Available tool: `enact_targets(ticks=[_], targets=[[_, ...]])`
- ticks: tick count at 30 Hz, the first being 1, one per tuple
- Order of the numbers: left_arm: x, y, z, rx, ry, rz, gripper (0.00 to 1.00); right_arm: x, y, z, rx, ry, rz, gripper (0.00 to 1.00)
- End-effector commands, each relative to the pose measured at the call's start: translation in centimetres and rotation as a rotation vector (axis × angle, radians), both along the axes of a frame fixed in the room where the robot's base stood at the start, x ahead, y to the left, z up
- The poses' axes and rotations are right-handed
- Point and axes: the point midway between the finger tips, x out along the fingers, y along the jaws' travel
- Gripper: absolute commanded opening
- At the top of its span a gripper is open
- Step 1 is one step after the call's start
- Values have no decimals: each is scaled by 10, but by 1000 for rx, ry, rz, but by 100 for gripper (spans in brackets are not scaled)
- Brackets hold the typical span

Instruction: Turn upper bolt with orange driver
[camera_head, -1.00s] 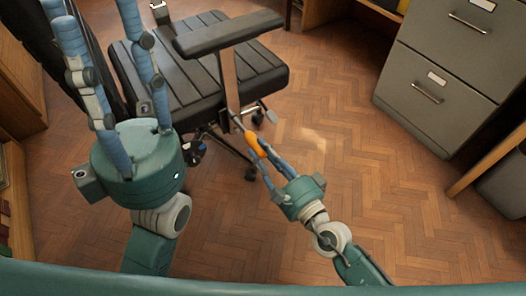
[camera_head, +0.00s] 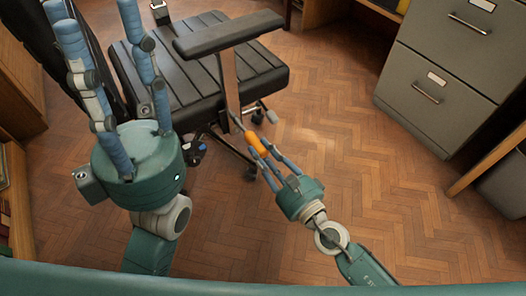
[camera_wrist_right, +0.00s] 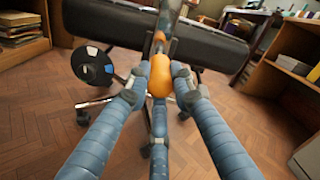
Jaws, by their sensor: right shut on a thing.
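The orange driver (camera_head: 256,144) is held in my right gripper (camera_head: 262,156), whose blue fingers are closed around its handle. In the right wrist view the orange handle (camera_wrist_right: 160,76) sits between the fingertips, with its shaft pointing away toward the chair's armrest post (camera_head: 229,85). The upper bolt is too small or hidden to make out, and I cannot tell whether the driver tip touches it. My left gripper (camera_head: 97,25) is raised at the left, its fingers spread apart and empty.
The black office chair (camera_head: 190,85) with its armrest (camera_head: 228,33) stands ahead. A grey filing cabinet (camera_head: 445,75) is at the right, and wooden furniture (camera_head: 20,80) at the left. The parquet floor (camera_head: 400,220) is clear at the lower right.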

Motion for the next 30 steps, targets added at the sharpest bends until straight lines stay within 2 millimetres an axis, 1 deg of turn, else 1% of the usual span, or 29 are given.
enact_targets(ticks=[4, 11, 14, 18, 21, 30], targets=[[0, 0, 0, 0, 0, 0, 40, 0, 0, 1, 77, 55, -1, 0], [0, 0, 0, 0, 0, 0, 40, 0, 0, 0, 93, 66, -1, 0], [0, 0, 0, 0, 0, 0, 40, 0, 0, 0, 201, 147, 2, 0], [0, 0, 0, 0, 0, 0, 40, 0, 0, 0, 391, 285, 1, 0], [0, 0, 0, 0, 0, 0, 40, 0, 0, 0, 466, 338, 0, 0], [0, 0, 0, 0, 0, 0, 40, 0, 0, 0, 487, 353, 0, 0]])
